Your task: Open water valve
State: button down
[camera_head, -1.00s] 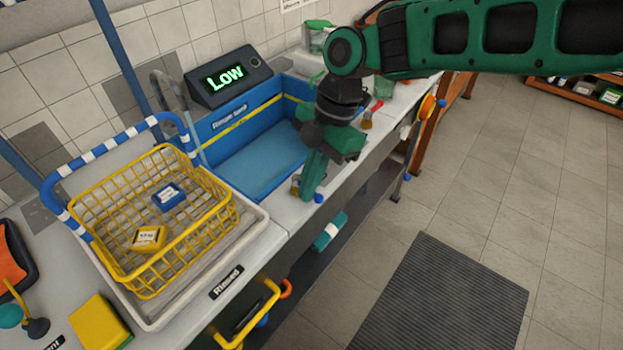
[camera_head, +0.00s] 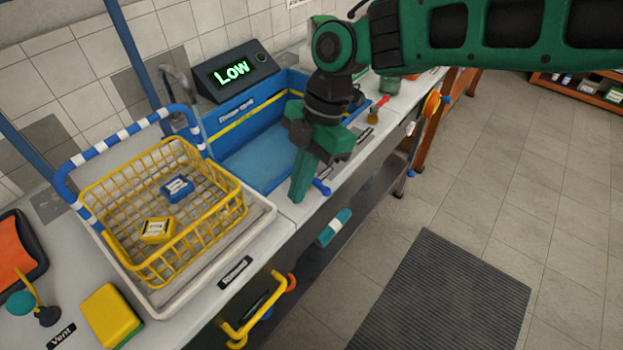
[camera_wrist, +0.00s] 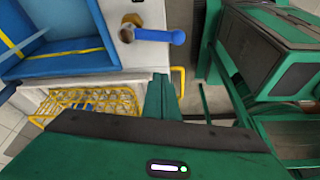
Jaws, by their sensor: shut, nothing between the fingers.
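The water valve has a blue lever (camera_head: 322,187) at the front edge of the counter, in front of the blue rinse sink. In the wrist view the blue lever (camera_wrist: 166,37) points out from a brass body (camera_wrist: 128,30) on the white counter edge. My gripper (camera_head: 298,194) points down beside the lever, on its left in the head view, and hides the valve body there. In the wrist view my shut fingertips (camera_wrist: 160,85) are close to the lever's free end. I cannot tell whether they touch it. The jaws hold nothing.
A yellow wire basket (camera_head: 215,230) with a blue and a yellow block stands in a white tray at left. The display (camera_head: 233,75) reads "Low". The blue sink (camera_head: 250,170) looks empty. A teal-and-white cylinder (camera_head: 334,228) is below the counter edge. The floor at right is clear around a dark mat (camera_head: 440,300).

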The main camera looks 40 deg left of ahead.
jog(key=v, duration=1)
jog(key=shift+w, duration=0.3)
jog(key=shift+w+f, duration=0.1)
jog(key=shift+f, duration=0.05)
jog(key=w+d+m+t, duration=0.1)
jog(key=w+d+m, duration=0.65)
jog(key=d, duration=0.55)
jog(key=w+d+m+t, duration=0.2)
jog(key=w+d+m, duration=0.4)
jog(key=w+d, duration=0.45)
jog(key=d+m, duration=1)
jog(key=d, duration=1.3)
jog(key=s+d+f+m, duration=0.3)
jog(key=s+d+m, duration=0.5)
jog(key=s+d, duration=0.2)
jog(key=s+d+f+m+t, duration=0.1)
jog(key=s+d+f+m, duration=0.2)
jog(key=s+d+m, duration=0.5)
jog(key=s+d, duration=0.2)
jog(key=d, duration=0.3)
jog(key=shift+s+d+m+h, duration=0.2)
jog(key=shift+s+m+h, duration=0.05)
jog(key=shift+m+h, duration=0.1)
